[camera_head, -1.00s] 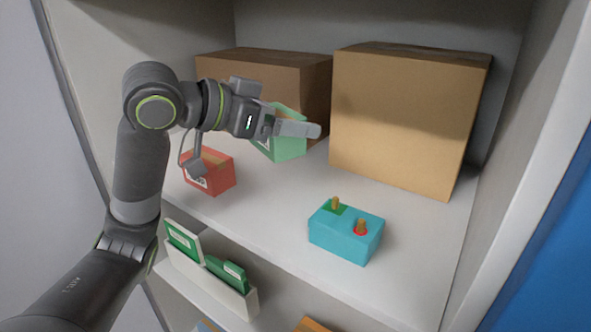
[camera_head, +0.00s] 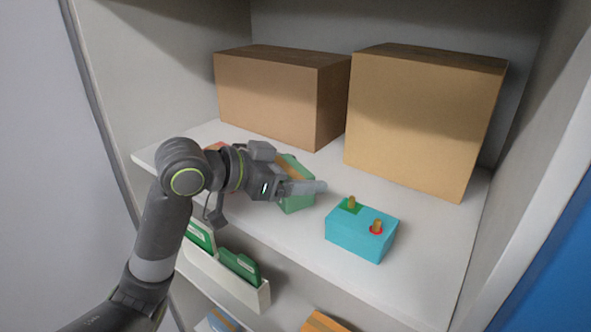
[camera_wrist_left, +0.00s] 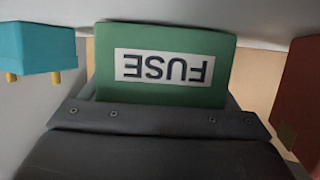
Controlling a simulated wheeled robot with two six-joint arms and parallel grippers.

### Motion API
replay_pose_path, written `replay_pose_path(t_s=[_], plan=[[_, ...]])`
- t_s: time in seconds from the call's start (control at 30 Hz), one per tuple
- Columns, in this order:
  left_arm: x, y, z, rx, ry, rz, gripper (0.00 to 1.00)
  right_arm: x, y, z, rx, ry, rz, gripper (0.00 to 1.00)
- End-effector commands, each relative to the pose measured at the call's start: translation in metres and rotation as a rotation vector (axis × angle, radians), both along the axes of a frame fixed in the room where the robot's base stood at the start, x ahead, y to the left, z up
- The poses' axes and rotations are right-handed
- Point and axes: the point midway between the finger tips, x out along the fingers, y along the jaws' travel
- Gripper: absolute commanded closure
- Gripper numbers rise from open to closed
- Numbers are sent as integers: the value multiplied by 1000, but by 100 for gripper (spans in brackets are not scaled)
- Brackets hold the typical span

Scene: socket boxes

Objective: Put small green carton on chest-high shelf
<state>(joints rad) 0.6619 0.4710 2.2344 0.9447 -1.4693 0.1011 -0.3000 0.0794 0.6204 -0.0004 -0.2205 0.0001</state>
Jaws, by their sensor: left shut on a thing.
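The small green carton (camera_head: 297,203) is between the jaws of my left gripper (camera_head: 301,188), which is shut on it. In the head view the carton is at the upper shelf (camera_head: 310,235), left of a teal box, and is partly hidden by the gripper. In the left wrist view the carton (camera_wrist_left: 165,88) shows a white label reading FUSE, upside down. Its far edge is close to the pale shelf surface; I cannot tell whether it touches. My right gripper is not in view.
The teal box (camera_head: 360,240) with two pegs stands right of the carton. A red box (camera_wrist_left: 302,95) is on the other side, mostly hidden by my arm. Two large brown boxes (camera_head: 270,95) (camera_head: 425,120) stand behind. A white bin (camera_head: 228,280) with green cartons sits on the lower shelf.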

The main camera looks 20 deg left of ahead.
Motion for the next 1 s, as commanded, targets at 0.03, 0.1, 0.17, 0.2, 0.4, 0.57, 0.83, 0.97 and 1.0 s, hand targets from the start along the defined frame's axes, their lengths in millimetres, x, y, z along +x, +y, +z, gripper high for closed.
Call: replay_pose_path(t_s=[0.03,0.1,0.17,0.2,0.4,0.57,0.83,0.97,1.0], plan=[[0,0,1,-1,-2,0,46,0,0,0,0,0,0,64],[0,0,1,-1,-2,0,46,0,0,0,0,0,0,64],[0,0,0,0,-1,-1,46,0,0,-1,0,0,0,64],[0,0,-1,-1,-1,-1,46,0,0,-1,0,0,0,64],[0,0,-3,0,0,-1,0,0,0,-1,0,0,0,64],[0,0,-2,0,0,-1,0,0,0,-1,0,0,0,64],[-5,6,3,4,-3,1,0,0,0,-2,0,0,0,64],[-13,15,7,5,-4,3,0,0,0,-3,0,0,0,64],[-17,17,8,5,-3,2,0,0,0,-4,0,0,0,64]])
